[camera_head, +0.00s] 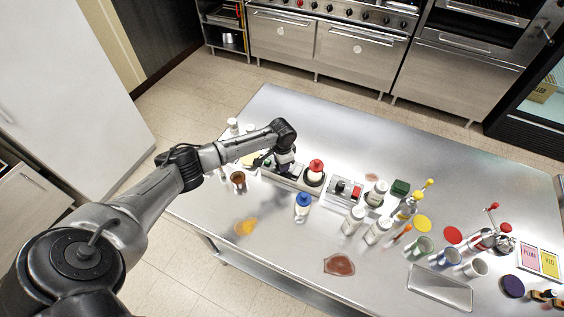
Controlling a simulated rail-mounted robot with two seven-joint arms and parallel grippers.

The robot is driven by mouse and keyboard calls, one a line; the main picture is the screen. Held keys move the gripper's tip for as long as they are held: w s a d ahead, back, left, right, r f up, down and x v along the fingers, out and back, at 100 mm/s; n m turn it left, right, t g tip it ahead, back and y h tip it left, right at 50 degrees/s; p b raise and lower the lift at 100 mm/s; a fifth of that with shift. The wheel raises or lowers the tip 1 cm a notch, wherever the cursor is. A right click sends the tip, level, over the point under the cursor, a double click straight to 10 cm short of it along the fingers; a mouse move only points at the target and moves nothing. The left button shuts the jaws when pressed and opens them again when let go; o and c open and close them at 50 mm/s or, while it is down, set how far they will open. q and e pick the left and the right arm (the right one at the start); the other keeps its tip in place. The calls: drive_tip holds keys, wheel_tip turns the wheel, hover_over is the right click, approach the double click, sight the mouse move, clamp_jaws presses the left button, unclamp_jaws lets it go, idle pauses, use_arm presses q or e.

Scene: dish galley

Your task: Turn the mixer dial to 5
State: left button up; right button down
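A low grey unit with a dark top (283,178) stands on the steel table, left of a round-based item with a red top (315,167). Another small grey unit with a red part (346,189) stands to the right. I cannot tell for sure which is the mixer, and no dial marking can be read. My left gripper (272,164) points down at the left end of the first unit, close over it. Its fingers are small and partly hidden, so their opening and any contact cannot be told. My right gripper is out of view.
The steel table (300,125) is clear along its back. A blue-capped bottle (303,207) and white bottles (353,220) stand in front. An orange spill (245,227) and a red one (339,265) lie near the front edge.

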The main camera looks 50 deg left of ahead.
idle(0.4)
use_arm(q)
drive_tip(key=o, duration=0.9)
drive_tip(key=shift+o, duration=0.2)
wheel_tip(320, 180, up, 14)
drive_tip(key=shift+b, duration=0.3)
drive_tip(key=shift+w+f, duration=0.1)
